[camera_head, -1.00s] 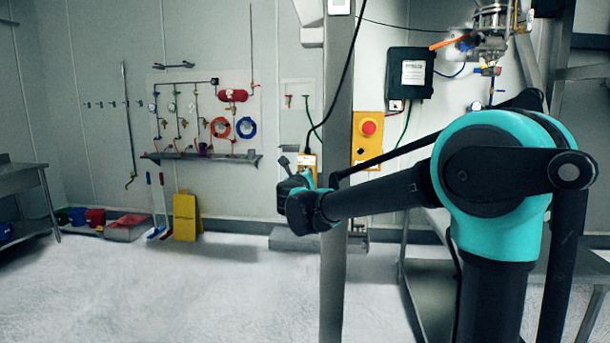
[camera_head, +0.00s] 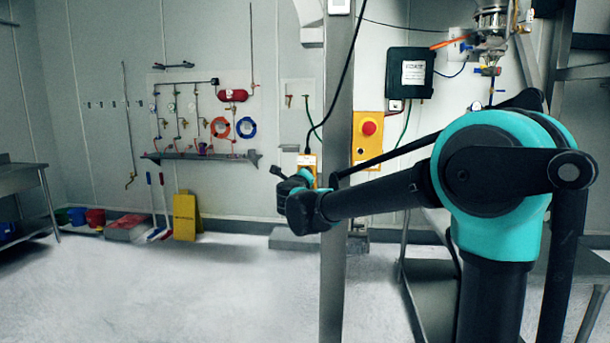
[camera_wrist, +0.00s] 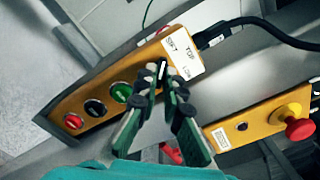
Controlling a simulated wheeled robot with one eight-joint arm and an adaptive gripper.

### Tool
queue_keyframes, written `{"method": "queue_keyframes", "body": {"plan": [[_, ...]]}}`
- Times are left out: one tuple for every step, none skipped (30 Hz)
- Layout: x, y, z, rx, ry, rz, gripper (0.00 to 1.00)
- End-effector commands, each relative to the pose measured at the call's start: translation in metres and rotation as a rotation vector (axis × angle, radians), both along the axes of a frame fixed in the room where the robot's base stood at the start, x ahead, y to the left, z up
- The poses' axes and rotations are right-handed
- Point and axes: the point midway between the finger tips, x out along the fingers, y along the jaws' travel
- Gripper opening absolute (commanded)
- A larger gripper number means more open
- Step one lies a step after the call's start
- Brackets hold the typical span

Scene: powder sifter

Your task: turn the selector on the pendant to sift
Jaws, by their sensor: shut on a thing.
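The pendant is a yellow-orange box (camera_wrist: 60,105) lying diagonally in the wrist view, with a white label at its upper end; the print seems to read SIFT, TOP and LOW. In the head view the pendant (camera_head: 306,160) hangs on a black cable, partly behind my arm. My gripper (camera_wrist: 161,75) is shut on the small dark selector (camera_wrist: 163,74) beside the label. The fingers hide most of the selector, so which mark it points to cannot be told. In the head view my gripper (camera_head: 279,172) is small, at the pendant's lower left.
Green (camera_wrist: 121,92), black (camera_wrist: 95,108) and red (camera_wrist: 73,121) buttons line the pendant. A yellow box with a red emergency stop (camera_wrist: 299,129) is at the right. A steel post (camera_head: 334,250) stands close by my forearm. Open floor lies to the left.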

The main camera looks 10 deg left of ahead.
Motion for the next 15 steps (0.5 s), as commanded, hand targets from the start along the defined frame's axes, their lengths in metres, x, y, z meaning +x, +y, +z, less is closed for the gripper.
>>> {"method": "queue_keyframes", "body": {"plan": [[0.0, 0.0001, -0.0001, 0.0, 0.0, 0.0, 0.0], [0.0, 0.0, -0.0001, 0.0, 0.0, 0.0, 0.0], [0.0, 0.0, -0.0001, 0.0, 0.0, 0.0, 0.0], [0.0, 0.0, -0.0001, 0.0, 0.0, 0.0, 0.0], [0.0, 0.0, -0.0001, 0.0, 0.0, 0.0, 0.0], [0.0, 0.0, -0.0001, 0.0, 0.0, 0.0, 0.0], [0.0, 0.0, -0.0001, 0.0, 0.0, 0.0, 0.0], [0.0, 0.0, -0.0001, 0.0, 0.0, 0.0, 0.09], [0.0, 0.0, -0.0001, 0.001, 0.0, 0.0, 0.14], [0.0, 0.0, -0.0001, 0.001, 0.0, 0.0, 0.18], [0.0, 0.0, -0.0001, 0.001, 0.0, 0.0, 0.21], [0.0, 0.0, -0.0001, 0.001, 0.0, 0.0, 0.26], [0.0, 0.0, -0.0001, 0.001, 0.0, 0.0, 0.29], [0.0, -0.0001, -0.0001, 0.001, 0.0, 0.0, 0.29], [0.0, -0.0001, -0.0001, 0.001, 0.0, 0.0, 0.29]]}}
